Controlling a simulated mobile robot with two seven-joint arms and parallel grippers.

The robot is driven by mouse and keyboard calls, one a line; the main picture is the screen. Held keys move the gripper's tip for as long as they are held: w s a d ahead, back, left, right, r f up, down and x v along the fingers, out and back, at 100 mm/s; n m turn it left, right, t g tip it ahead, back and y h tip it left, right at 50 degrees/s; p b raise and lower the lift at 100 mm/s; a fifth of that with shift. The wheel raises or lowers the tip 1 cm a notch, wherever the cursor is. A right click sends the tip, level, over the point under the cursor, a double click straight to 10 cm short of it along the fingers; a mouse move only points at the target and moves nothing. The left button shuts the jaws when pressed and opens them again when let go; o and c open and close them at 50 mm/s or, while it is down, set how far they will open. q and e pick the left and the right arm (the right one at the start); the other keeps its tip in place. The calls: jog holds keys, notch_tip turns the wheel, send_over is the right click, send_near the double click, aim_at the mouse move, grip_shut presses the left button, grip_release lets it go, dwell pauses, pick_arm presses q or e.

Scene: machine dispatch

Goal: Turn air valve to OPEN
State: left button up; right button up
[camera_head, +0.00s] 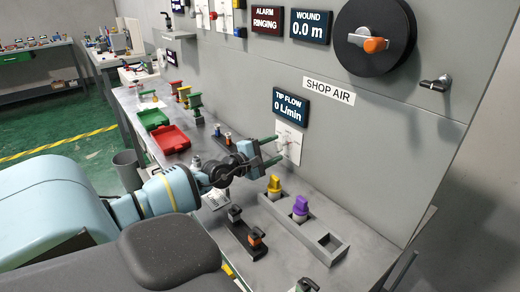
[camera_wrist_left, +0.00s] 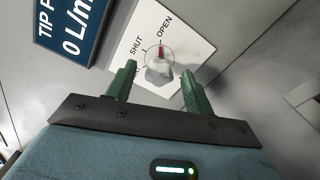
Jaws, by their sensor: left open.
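The air valve (camera_head: 284,145) is a pale knob on a white plate on the grey wall, below the TIP FLOW display (camera_head: 291,106), which reads 0 L/min. In the left wrist view, the knob (camera_wrist_left: 158,72) has a red mark pointing up toward the OPEN label; SHUT is printed to its left. Another label beside the left finger is partly hidden. My left gripper (camera_head: 269,151) is open in front of the plate. In the left wrist view, its green fingers (camera_wrist_left: 158,85) stand on either side of the knob, with gaps between; contact cannot be told. My right gripper is not in view.
Below the valve, a grey holder (camera_head: 333,247) carries yellow (camera_head: 274,187) and purple (camera_head: 300,207) pieces. A dark tray (camera_head: 238,234) lies nearer. Red (camera_head: 168,139) and green (camera_head: 152,119) bins stand farther left.

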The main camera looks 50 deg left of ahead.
pick_arm(q)
jog(key=shift+s+a+p, duration=0.2)
jog(key=shift+s+p, duration=0.1)
jog(key=shift+s, duration=2.4)
